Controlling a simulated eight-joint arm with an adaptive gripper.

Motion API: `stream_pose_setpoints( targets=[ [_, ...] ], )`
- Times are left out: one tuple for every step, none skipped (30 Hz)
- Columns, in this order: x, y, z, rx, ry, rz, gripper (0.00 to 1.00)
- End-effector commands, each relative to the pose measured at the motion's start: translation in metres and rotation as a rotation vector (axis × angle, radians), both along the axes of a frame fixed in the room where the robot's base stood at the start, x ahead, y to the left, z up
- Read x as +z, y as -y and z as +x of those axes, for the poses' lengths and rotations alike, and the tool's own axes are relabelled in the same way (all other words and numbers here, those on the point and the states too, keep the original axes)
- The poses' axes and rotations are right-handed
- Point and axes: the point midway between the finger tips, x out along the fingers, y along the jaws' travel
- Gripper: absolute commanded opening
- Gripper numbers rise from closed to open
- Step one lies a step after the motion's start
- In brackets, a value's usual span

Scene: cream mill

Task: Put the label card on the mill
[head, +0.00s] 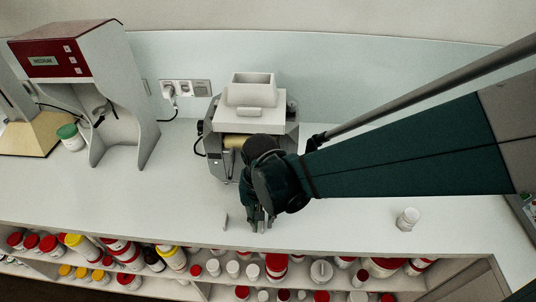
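The mill (263,105) is a cream and grey machine with a hopper on top. It stands at the back of the counter, and my gripper and arm cover its lower right part. My gripper (262,224) points down in front of the mill, over the front part of the counter. Its fingers are small here, and I cannot tell whether they are apart or shut. A small pale upright piece (226,221), perhaps the label card, stands on the counter just left of the gripper, apart from it.
A grey machine with a red panel (53,59) stands at the left, with a green-lidded jar (70,137) beside it. Shelves of jars lie below the counter's front edge. The counter (165,205) is clear left of the gripper.

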Motion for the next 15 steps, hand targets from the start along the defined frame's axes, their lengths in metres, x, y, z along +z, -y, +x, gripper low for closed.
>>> stream_pose_setpoints(
  targets=[
    [0.005,0.0,0.0,0.0,0.0,0.0,0.19],
    [0.008,0.0,0.0,0.0,0.0,0.0,0.19],
    [0.013,0.0,0.0,0.0,0.0,0.0,0.19],
    [0.016,0.0,0.0,0.0,0.0,0.0,0.19],
    [0.019,0.0,-0.001,0.0,0.0,0.0,0.19],
    [0.024,0.0,-0.001,0.0,0.0,0.0,0.19],
    [0.028,0.0,0.0,0.0,0.0,0.0,0.19],
    [0.032,0.0,0.0,0.0,0.0,0.0,0.19],
    [0.037,0.0,0.0,0.0,0.0,0.0,0.19],
    [0.041,0.0,0.0,0.0,0.0,0.0,0.19],
    [0.045,0.0,0.0,0.0,0.0,0.0,0.19],
    [0.05,0.0,0.0,0.0,0.0,0.0,0.19],
    [0.054,0.0,0.0,0.0,0.0,0.0,0.19],
    [0.058,0.0,0.0,0.0,0.0,0.0,0.19],
    [0.064,0.0,-0.001,0.0,0.0,0.0,0.19]
  ],
)
